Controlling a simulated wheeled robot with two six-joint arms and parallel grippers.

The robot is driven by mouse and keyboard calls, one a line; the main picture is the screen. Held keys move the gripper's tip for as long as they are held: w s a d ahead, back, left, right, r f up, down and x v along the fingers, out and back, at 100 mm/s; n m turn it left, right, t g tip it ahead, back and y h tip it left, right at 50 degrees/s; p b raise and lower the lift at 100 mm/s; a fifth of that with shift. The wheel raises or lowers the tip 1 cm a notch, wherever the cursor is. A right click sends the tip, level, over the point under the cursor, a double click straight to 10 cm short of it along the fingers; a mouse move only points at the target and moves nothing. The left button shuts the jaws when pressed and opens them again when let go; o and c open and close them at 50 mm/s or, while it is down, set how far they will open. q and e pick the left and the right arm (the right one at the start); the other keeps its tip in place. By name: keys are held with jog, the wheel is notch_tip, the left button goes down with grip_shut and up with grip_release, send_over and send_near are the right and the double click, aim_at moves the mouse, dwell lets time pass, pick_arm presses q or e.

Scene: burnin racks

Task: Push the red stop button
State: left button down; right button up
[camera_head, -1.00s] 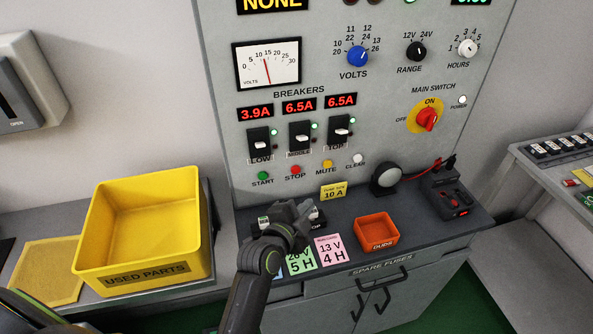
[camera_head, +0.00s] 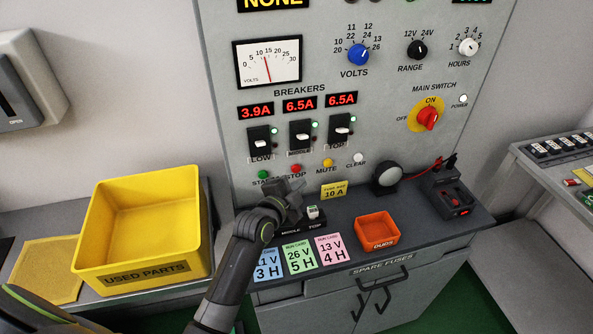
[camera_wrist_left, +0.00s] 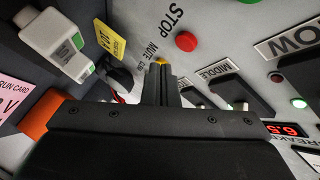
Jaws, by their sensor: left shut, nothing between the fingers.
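The red stop button (camera_head: 296,169) is on the grey panel, in the row below the breakers, above the STOP label. It also shows in the left wrist view (camera_wrist_left: 187,41), with the STOP lettering beside it. My left gripper (camera_head: 294,184) is shut and empty, just below the button in the head view. In the left wrist view its closed fingers (camera_wrist_left: 161,72) point at the panel, with the red button ahead and to their right, apart from the tips in the picture. The yellow mute button (camera_wrist_left: 161,61) shows partly at the fingertips. My right gripper is not in view.
The green start button (camera_head: 263,174), yellow mute button (camera_head: 327,163) and white clear button (camera_head: 358,158) flank the stop button. Below stand a yellow fuse card (camera_head: 333,190), a small white-topped block (camera_head: 313,212) and an orange bin (camera_head: 376,229). Breakers (camera_head: 300,134) sit above.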

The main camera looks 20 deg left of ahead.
pick_arm(q)
jog(key=shift+w+a, duration=0.5)
jog(key=shift+w, duration=0.2)
dwell(1.6)
jog(key=shift+w+a, duration=0.25)
jog(key=shift+w, duration=0.1)
jog(key=shift+w+a+b, duration=0.2)
jog(key=shift+w+b, duration=0.15)
jog(key=shift+b, duration=0.05)
dwell(0.6)
dwell(0.4)
jog(key=shift+s+d, duration=0.45)
jog(key=shift+s, duration=0.25)
